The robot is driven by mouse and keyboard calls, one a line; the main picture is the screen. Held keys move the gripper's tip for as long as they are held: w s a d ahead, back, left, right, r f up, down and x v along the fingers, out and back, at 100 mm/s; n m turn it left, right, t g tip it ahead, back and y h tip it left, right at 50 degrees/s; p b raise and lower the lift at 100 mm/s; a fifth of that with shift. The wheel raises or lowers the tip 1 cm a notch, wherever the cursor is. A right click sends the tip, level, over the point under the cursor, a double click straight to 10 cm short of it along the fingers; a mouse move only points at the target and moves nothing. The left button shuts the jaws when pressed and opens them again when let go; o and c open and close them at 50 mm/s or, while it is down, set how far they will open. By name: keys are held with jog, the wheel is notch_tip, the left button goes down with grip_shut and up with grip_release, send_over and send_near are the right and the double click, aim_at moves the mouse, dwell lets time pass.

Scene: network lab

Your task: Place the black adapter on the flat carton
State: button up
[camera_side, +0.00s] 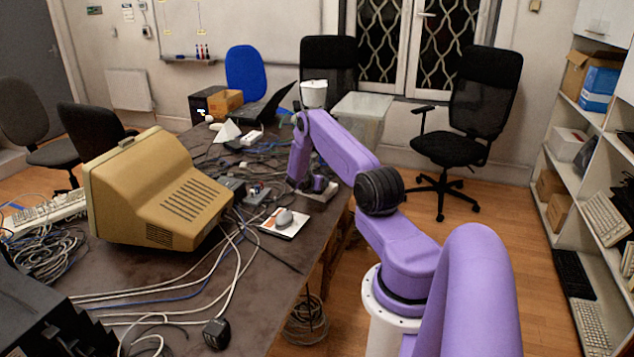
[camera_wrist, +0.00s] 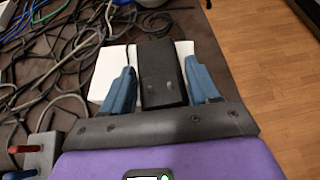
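In the wrist view the black adapter (camera_wrist: 160,72) lies between the two blue fingers of my gripper (camera_wrist: 160,64), with a dark cable at its far end. The flat carton (camera_wrist: 112,72) is the white slab under the adapter, showing on both sides of it. The fingers are spread about as wide as the adapter; I cannot tell whether both press on it. In the side view my gripper (camera_side: 314,186) is low at the table's right edge, over the white carton (camera_side: 325,193). The adapter is hard to make out there.
Tangled cables (camera_wrist: 60,50) cover the table left of the carton. A grey box with red and blue knobs (camera_wrist: 32,153) is close by.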

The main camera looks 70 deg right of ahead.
jog(key=o, duration=0.4)
jog(key=shift+c, duration=0.2)
jog(key=shift+r, duration=0.15)
jog(key=w+a+r+m, duration=0.1)
jog(key=w+a+r, duration=0.1)
jog(key=a+r, duration=0.45)
jog(key=w+a+r+t+y, duration=0.1)
jog(key=w+a+r, duration=0.15)
jog(key=a, duration=0.65)
jog(key=w+a+r+m, duration=0.1)
jog(key=w+a+r, duration=0.1)
jog(key=a+r, duration=0.45)
jog(key=s+a+r+m+t+y, duration=0.1)
jog(key=a+r+y, duration=0.1)
jog(key=a, duration=0.7)
jog(key=s+a+r+m+y, duration=0.1)
jog(key=s+a+r, duration=0.1)
jog(key=a, duration=0.8)
jog(key=s+a+r+t+y, duration=0.1)
jog(key=s+a+r+y, duration=0.25)
jog(key=s+a, duration=0.85)
jog(key=s+a+g+y, duration=0.2)
jog(key=s+a+y, duration=0.3)
jog(key=s+a, duration=0.4)
jog(key=s+r, duration=0.1)
jog(key=s, duration=0.3)
jog(key=shift+m, duration=0.3)
